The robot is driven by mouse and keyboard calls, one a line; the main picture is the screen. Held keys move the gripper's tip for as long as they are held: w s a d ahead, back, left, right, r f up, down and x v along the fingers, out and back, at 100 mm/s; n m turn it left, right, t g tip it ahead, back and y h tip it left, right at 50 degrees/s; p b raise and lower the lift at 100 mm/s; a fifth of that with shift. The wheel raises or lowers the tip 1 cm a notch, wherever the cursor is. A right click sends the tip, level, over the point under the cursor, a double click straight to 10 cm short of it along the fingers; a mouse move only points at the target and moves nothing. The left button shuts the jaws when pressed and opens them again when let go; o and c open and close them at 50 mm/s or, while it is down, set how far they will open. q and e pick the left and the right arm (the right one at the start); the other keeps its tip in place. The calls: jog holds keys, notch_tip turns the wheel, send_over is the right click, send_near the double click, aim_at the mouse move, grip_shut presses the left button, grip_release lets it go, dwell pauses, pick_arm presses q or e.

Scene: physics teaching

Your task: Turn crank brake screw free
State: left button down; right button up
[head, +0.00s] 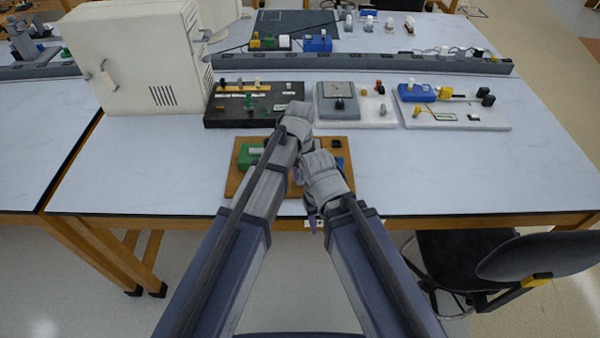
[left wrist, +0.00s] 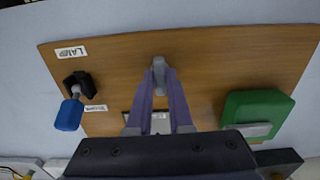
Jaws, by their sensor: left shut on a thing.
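The wooden board (head: 235,185) lies near the table's front edge; it fills most of the left wrist view (left wrist: 215,60). My left gripper (left wrist: 160,72) is shut on a small grey screw (left wrist: 158,62) near the board's edge. The blue crank handle (left wrist: 69,115) sits on a black mount at the left in that view, apart from my fingers. A green block (left wrist: 258,106) is at the right there. In the head view my arms hide the screw. My right gripper (head: 312,212) hangs by the table's front edge; its finger gap is unclear.
Behind the board stand a black panel (head: 225,116) and two white boards with parts (head: 385,112) (head: 490,120). A white cabinet (head: 135,50) is at the left. The right front of the table (head: 460,175) is clear. A black chair (head: 470,250) stands at the front right.

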aim_at(300, 175)
pick_arm(q)
jog(key=c, duration=0.8)
grip_release()
notch_tip(300, 175, up, 8)
jog(key=p, duration=0.8)
jog(key=shift+f, duration=0.15)
